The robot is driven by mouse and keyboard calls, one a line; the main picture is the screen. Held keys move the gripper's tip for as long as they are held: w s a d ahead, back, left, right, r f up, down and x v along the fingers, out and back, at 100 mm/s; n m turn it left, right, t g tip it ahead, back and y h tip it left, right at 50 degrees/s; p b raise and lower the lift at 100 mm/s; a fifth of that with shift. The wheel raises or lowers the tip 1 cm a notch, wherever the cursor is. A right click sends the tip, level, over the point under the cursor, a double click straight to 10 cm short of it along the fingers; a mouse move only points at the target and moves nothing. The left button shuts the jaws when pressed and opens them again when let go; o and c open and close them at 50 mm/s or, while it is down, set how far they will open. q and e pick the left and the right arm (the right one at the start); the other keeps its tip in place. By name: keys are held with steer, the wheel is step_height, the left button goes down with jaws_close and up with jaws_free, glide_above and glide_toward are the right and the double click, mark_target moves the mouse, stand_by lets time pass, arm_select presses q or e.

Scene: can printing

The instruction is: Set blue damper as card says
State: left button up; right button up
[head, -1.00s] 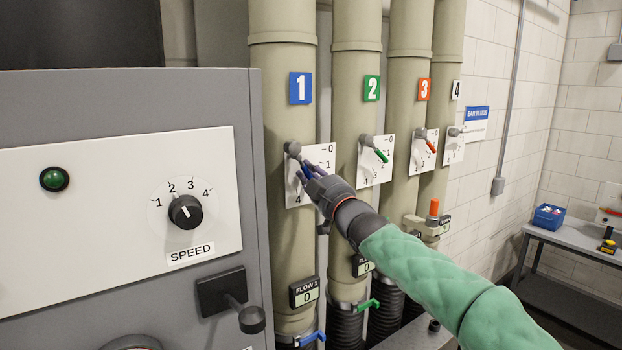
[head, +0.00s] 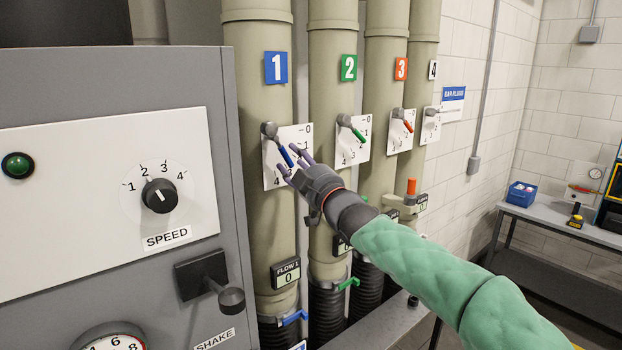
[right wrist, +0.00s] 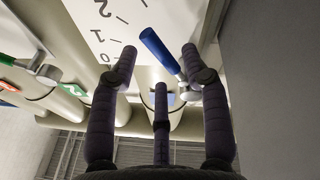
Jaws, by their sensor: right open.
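The blue damper handle (head: 286,156) is on the pipe under the blue number 1 sign (head: 276,68). It pivots at the upper left of a white scale plate (head: 299,135) marked from 0 at the top right to 4 at the bottom left. The handle slants down and right, between the ends of the scale; the exact mark is unclear. My right gripper (head: 296,163) is open at the handle's lower end. In the right wrist view the blue handle (right wrist: 159,50) shows between the spread fingertips (right wrist: 160,65), apparently not clamped. No card is readable. My left gripper is out of view.
Green (head: 358,134), red (head: 408,126) and grey (head: 434,110) damper handles sit on the neighbouring pipes. A grey cabinet with a speed knob (head: 160,196) stands close on the left. A blue lever (head: 293,318) is low on pipe 1. A bench with a blue box (head: 521,194) is at right.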

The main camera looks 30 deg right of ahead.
steer(key=v, duration=0.8)
steer(key=shift+s, duration=0.15)
